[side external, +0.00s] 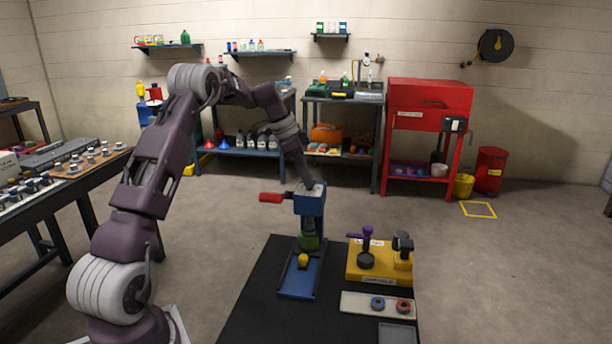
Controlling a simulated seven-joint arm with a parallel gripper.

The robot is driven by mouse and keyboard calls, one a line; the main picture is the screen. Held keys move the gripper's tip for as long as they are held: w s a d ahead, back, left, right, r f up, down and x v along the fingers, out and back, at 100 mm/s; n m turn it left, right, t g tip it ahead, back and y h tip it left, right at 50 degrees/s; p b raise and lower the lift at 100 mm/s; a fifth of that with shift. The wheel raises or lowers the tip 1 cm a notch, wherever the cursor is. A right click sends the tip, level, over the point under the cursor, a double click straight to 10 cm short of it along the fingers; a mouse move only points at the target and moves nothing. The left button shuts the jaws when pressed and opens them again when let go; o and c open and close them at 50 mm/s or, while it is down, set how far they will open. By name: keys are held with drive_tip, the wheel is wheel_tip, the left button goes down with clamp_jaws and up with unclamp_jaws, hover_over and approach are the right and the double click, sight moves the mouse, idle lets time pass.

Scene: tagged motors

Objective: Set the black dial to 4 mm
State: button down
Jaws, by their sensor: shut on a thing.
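A blue press (310,205) with a red handle (271,198) stands on the black mat (262,290). My gripper (309,186) points down at the light top of the press and is shut on the small black dial there. The fingers and wrist hide most of the dial, and its scale marks are too small to read. A green part (309,242) sits under the press head, and a yellow piece (303,260) lies on the blue base below it.
Right of the press is a yellow fixture (365,272) with a purple-handled tool (367,236) and a dark clamp-like part (403,243). In front of it, a pale tray (350,302) holds a blue ring (377,303) and a red ring (404,306). A grey tray (397,334) is nearest.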

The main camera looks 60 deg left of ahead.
drive_tip(key=n, duration=0.2)
drive_tip(key=n+y, duration=0.2)
drive_tip(key=n, duration=0.1)
drive_tip(key=shift+d+n, duration=0.3)
drive_tip(key=n+y, duration=0.1)
drive_tip(key=n, duration=0.3)
drive_tip(key=n+y, duration=0.1)
drive_tip(key=n, duration=0.1)
drive_tip(key=shift+d+y, duration=0.25)
drive_tip(key=shift+y, duration=0.05)
drive_tip(key=n, duration=0.2)
drive_tip(key=n+g+y, duration=0.1)
drive_tip(key=n, duration=0.1)
drive_tip(key=n+g, duration=0.1)
drive_tip(key=n, duration=0.1)
drive_tip(key=shift+w+d+n+y, duration=0.15)
drive_tip(key=shift+w+n+y, duration=0.15)
drive_tip(key=shift+n, duration=0.1)
drive_tip(key=n+g, duration=0.2)
drive_tip(key=n, duration=0.3)
drive_tip(key=shift+w, duration=0.1)
drive_tip(key=shift+n, duration=0.3)
drive_tip(key=c, duration=1.1)
unclamp_jaws()
